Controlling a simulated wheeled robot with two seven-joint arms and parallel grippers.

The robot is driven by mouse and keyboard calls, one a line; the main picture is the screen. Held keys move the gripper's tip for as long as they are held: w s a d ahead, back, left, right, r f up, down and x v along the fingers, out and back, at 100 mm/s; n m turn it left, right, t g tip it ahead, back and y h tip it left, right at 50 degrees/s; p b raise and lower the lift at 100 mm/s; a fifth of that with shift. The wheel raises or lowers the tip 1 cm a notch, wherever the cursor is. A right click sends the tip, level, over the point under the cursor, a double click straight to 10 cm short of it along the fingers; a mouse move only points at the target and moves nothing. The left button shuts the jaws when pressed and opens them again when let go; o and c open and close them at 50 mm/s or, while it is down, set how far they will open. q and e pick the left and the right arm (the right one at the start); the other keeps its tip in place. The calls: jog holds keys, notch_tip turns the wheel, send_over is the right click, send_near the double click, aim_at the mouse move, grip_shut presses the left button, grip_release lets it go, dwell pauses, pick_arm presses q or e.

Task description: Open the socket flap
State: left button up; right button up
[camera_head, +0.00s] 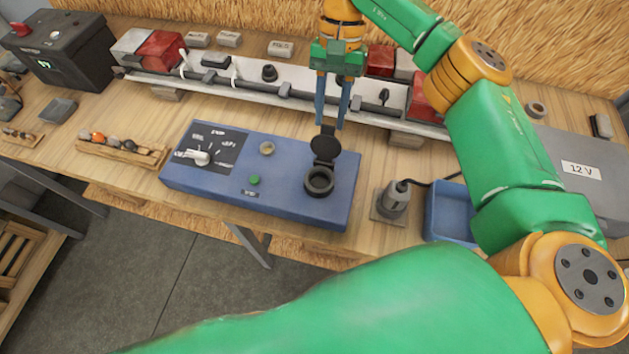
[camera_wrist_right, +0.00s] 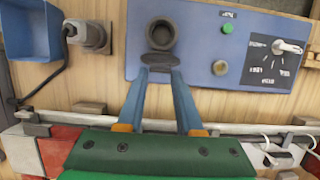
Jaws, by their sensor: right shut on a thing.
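The blue control box (camera_head: 222,188) lies on the wooden bench. Its round black socket (camera_head: 319,181) shows an open mouth, with the dark socket flap (camera_head: 325,146) raised upright behind it. My right gripper (camera_head: 331,122) reaches down from behind, its two blue fingers at the flap's top. In the right wrist view the fingertips (camera_wrist_right: 160,74) sit at the two sides of the flap (camera_wrist_right: 157,62), which is seen nearly edge-on, with the open socket (camera_wrist_right: 161,35) beyond. The right gripper is shut on the flap. My left gripper is not in view.
A grey plug (camera_head: 394,197) with a black cable stands right of the box, beside a blue bin (camera_head: 450,212). A 12 V case (camera_head: 580,175) is at right. A wooden rack (camera_head: 121,150) stands left of the box.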

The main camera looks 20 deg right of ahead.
jog(key=o, duration=0.9)
notch_tip(320, 180, up, 3)
jog(key=p, duration=0.2)
jog(key=shift+f+p, duration=0.1)
jog(key=shift+p, duration=0.25)
notch_tip(320, 180, up, 2)
jog(key=shift+r+p, duration=0.1)
jog(key=shift+p, duration=0.3)
